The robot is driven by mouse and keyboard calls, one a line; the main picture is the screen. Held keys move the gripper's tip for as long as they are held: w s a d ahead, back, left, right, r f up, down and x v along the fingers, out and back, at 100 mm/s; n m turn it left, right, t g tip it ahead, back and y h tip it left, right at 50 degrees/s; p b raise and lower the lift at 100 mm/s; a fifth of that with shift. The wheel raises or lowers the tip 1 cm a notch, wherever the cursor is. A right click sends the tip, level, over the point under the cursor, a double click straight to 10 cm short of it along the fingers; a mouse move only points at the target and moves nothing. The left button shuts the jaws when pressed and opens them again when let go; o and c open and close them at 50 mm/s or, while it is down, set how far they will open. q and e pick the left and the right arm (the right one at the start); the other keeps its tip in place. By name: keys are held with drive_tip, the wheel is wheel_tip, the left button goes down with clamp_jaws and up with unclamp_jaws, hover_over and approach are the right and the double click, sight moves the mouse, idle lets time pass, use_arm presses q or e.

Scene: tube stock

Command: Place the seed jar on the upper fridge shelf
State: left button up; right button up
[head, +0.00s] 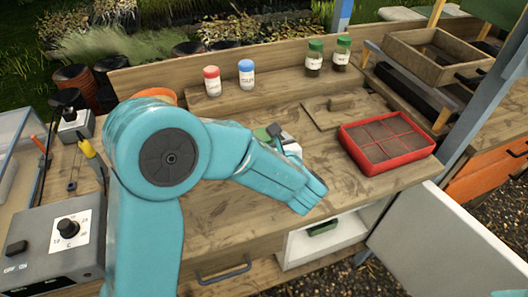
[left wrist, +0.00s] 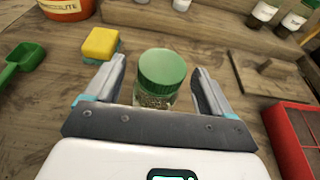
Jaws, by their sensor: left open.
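The seed jar (left wrist: 162,72), clear glass with a green lid and brownish contents, stands on the wooden bench in the left wrist view. My left gripper (left wrist: 158,80) is open, with one finger on each side of the jar and small gaps visible. In the head view my left gripper (head: 277,134) is over the middle of the bench, and my arm hides most of the jar. The small fridge (head: 330,236) is under the bench front, its white door (head: 430,232) open to the right. A green item (head: 322,228) lies inside. My right gripper is not in view.
A red seed tray (head: 388,142) sits on the bench to the right. Red-capped (head: 212,80), blue-capped (head: 246,73) and two green-lidded jars (head: 314,58) stand on the back ledge. A yellow-and-green sponge (left wrist: 99,45) and a green scoop (left wrist: 22,60) are left of the jar.

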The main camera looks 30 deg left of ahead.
use_arm(q)
drive_tip(key=x, duration=0.3)
drive_tip(key=shift+w+a, duration=0.3)
drive_tip(key=shift+d, duration=0.1)
drive_tip(key=shift+c, duration=0.6)
clamp_jaws()
